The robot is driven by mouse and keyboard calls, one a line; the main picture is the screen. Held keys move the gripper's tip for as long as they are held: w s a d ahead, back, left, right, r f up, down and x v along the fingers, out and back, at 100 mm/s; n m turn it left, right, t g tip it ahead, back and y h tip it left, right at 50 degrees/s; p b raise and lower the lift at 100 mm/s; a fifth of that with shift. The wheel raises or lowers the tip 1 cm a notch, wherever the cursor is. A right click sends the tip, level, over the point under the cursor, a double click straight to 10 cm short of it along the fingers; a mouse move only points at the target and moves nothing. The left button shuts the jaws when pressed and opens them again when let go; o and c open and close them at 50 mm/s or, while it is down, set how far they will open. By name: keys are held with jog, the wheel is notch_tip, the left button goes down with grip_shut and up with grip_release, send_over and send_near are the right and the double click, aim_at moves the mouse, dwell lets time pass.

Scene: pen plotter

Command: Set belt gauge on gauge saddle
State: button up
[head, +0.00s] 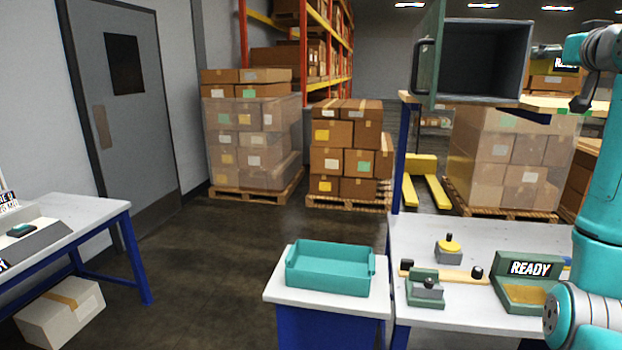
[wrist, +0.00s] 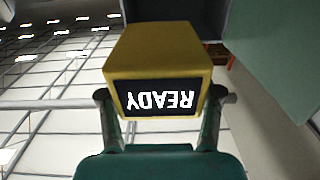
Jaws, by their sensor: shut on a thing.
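A yellow block with a black READY panel (wrist: 158,55), which I take for the belt gauge, sits between the fingers of my gripper (wrist: 160,97). The lettering is upside down in the wrist view. My gripper (head: 566,77) is at the upper right of the head view, well above the bench, and the gauge's READY panel (head: 565,63) shows there in part. I cannot tell for sure which fixture is the gauge saddle. A green holder with a READY sign (head: 522,292) stands on the right bench.
An open dark cabinet (head: 483,62) with a green door (head: 430,65) is left of my gripper. The bench (head: 440,222) holds a green-grey block with a knob (head: 425,290) and a yellow-topped piece (head: 448,248). A teal tray (head: 328,278) stands left of the bench.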

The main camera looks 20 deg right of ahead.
jog(key=w+a+f+y, duration=0.1)
jog(key=w+a+f, duration=0.1)
jog(key=w+f, duration=1.05)
jog(key=w+a+f+n+t+y, duration=0.1)
jog(key=w+a+f, duration=0.35)
jog(key=f, duration=0.85)
jog(key=w+a+f+n+y, duration=0.1)
jog(key=w+a+f, duration=0.1)
jog(key=a+f, duration=0.9)
jog(key=w+a+f+t, duration=0.1)
jog(key=w+a+f, duration=0.2)
jog(key=f, duration=1.3)
jog(key=s+a+f+n+y, duration=0.1)
jog(key=s+a+f, duration=0.2)
jog(key=a+f, duration=0.6)
jog(key=s+a+f+n+y, duration=0.1)
jog(key=s+a+f, duration=0.4)
jog(key=f, duration=0.7)
jog(key=s+a+f+n+y, duration=0.2)
jog(key=s+a+f+y, duration=0.2)
jog(key=s+a+f, duration=1.2)
jog(key=s+f, duration=0.1)
jog(key=s, duration=0.2)
jog(key=shift+a+f+t, duration=0.15)
jog(key=shift+f+t, duration=0.05)
jog(key=shift+t, duration=0.1)
jog(key=shift+w, duration=0.1)
